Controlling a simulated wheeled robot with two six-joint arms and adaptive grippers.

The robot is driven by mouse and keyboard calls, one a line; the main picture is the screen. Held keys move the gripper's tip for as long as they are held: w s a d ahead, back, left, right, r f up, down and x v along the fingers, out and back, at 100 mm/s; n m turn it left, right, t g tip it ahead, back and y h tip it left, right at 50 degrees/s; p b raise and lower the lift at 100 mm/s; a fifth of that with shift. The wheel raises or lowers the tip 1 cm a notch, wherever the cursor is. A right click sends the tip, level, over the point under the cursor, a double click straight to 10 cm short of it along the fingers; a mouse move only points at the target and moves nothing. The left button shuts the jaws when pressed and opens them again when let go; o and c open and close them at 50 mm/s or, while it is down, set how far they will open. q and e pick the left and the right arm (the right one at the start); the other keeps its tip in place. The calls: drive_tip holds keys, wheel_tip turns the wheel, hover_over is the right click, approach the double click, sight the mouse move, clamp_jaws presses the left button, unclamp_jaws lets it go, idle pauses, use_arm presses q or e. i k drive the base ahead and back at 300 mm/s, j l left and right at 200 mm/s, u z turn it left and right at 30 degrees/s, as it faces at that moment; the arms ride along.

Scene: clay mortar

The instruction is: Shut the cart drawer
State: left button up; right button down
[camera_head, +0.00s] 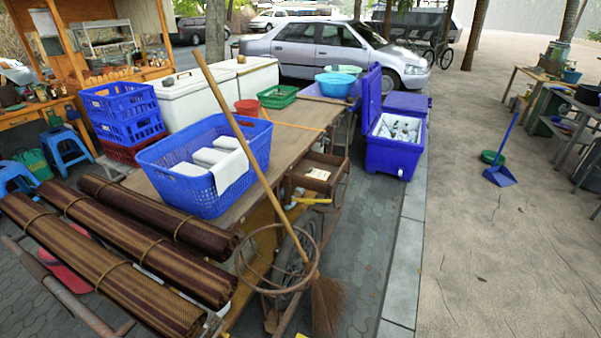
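The cart is a wooden table-like body with a brown top (300,117) and a wheel under its near end. A brown wooden drawer (300,180) sticks out from the cart's right side, below the top. It stands open, and a small brown and white item (318,174) shows inside it. How far it is pulled out is hard to tell. Neither of my grippers and no part of my arms shows in this view.
A blue basket (205,195) sits on the cart, with a long-handled broom (327,300) leaning past it. A wire hoop (270,290) and a yellow item (312,201) are near the drawer. Rolled mats (100,260) lie left. Pavement right of the drawer is clear; a blue cooler (393,150) stands behind.

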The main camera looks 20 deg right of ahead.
sight(338, 167)
drive_tip(key=i+l+u, duration=0.2)
drive_tip(key=l, duration=0.2)
drive_tip(key=i+l+u, duration=0.15)
drive_tip(key=l, duration=0.25)
drive_tip(key=i+l+u, duration=0.2)
drive_tip(key=l, duration=0.2)
drive_tip(key=l+u, duration=0.15)
drive_tip(key=l, duration=0.3)
drive_tip(key=i+l+u, duration=0.2)
drive_tip(key=l, duration=0.3)
